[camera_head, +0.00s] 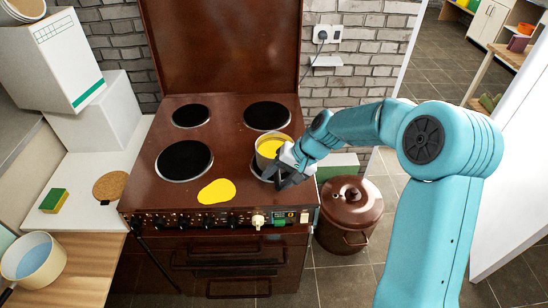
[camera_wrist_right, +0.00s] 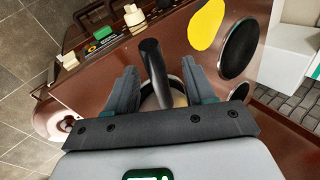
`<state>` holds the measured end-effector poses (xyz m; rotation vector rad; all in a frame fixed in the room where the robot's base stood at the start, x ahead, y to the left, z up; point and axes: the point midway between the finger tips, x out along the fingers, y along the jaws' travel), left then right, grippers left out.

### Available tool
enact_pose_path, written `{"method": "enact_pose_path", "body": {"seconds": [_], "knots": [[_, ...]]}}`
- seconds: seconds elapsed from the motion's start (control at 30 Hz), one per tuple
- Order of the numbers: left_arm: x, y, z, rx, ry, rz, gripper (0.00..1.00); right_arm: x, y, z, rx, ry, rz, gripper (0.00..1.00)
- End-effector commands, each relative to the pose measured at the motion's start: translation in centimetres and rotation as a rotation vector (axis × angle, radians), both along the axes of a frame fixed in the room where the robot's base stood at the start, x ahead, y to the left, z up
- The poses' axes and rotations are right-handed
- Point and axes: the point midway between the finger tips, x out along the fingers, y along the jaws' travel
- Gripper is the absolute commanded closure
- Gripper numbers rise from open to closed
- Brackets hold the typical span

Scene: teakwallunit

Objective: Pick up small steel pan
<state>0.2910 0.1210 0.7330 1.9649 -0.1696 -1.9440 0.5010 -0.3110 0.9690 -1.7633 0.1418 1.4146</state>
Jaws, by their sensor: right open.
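The small steel pan (camera_head: 259,160) stands at the right front of the brown stove (camera_head: 225,170), with yellow contents showing inside. My right gripper (camera_head: 277,181) is at the pan's near side and hides part of it. In the right wrist view the pan's dark handle (camera_wrist_right: 153,62) sticks up between the two fingers of my right gripper (camera_wrist_right: 157,80). The fingers are apart, one on each side of the handle, with gaps visible. The pan's body is mostly hidden behind the gripper there. My left gripper is not in view.
A yellow spill-shaped patch (camera_head: 216,192) lies on the stove top left of the pan. Control knobs (camera_head: 258,221) line the front edge. A brown lidded pot (camera_head: 350,205) stands on the floor at right. A sponge (camera_head: 54,201) and a white pot (camera_head: 33,262) are at left.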

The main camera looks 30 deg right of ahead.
Motion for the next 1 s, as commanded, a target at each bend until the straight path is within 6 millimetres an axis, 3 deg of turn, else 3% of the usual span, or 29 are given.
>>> {"method": "enact_pose_path", "body": {"seconds": [0.2,0.43,0.6,1.0], "knots": [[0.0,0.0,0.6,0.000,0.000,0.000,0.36,0.9,1.3,-2.2,0.000,0.002,0.001,0.46],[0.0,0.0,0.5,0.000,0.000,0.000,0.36,0.9,1.3,-2.3,-0.001,0.001,0.000,0.46],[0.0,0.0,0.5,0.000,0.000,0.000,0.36,0.9,1.3,-2.3,-0.001,0.000,-0.001,1.00],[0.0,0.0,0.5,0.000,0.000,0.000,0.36,1.1,1.2,-1.9,-0.005,-0.007,0.000,1.00]]}}
